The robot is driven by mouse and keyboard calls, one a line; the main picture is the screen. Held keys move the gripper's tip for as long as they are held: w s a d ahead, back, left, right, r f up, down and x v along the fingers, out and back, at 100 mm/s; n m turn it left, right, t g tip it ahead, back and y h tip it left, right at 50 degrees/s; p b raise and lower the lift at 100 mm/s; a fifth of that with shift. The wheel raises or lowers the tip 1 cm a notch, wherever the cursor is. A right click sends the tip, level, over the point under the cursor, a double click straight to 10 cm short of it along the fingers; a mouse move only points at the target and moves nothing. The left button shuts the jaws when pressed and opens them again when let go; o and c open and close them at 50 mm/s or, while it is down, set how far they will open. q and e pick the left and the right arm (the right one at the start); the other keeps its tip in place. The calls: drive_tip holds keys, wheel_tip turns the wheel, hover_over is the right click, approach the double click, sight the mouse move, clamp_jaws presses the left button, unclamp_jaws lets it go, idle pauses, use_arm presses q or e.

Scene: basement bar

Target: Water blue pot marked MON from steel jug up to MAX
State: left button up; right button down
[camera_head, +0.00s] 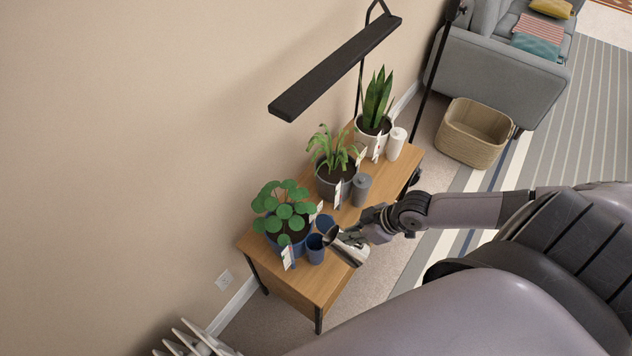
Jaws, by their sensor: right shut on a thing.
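A blue pot (273,244) with a round-leaved green plant stands at the near end of the wooden table. White tags are by it, their writing too small to read. A small blue cylinder (316,250) stands just right of the pot. My right gripper (357,237) is shut on a shiny steel jug (352,251). The jug is tilted, its dark mouth at the left, beside or over the blue cylinder; I cannot tell which. No water stream is visible, and the MAX mark cannot be made out. My left gripper is not in view.
A grey pot (330,185) with a drooping plant and a grey container (361,188) stand mid-table. A white pot (366,138) and white container (396,143) stand at the far end. A black lamp (335,68) hangs above. A wicker basket (473,133) is on the floor.

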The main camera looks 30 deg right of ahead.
drive_tip(key=shift+w, duration=0.1)
drive_tip(key=shift+s+d+f+t+b, duration=0.2)
drive_tip(key=shift+f+t+b, duration=0.25)
drive_tip(key=shift+b, duration=0.35)
drive_tip(key=shift+s+d+f+t+y+b, duration=0.15)
drive_tip(key=shift+s+f+t+y+b, duration=0.15)
drive_tip(key=shift+y+b, duration=0.35)
drive_tip(key=shift+d+b, duration=0.1)
drive_tip(key=shift+b, duration=0.35)
drive_tip(key=shift+r, duration=0.1)
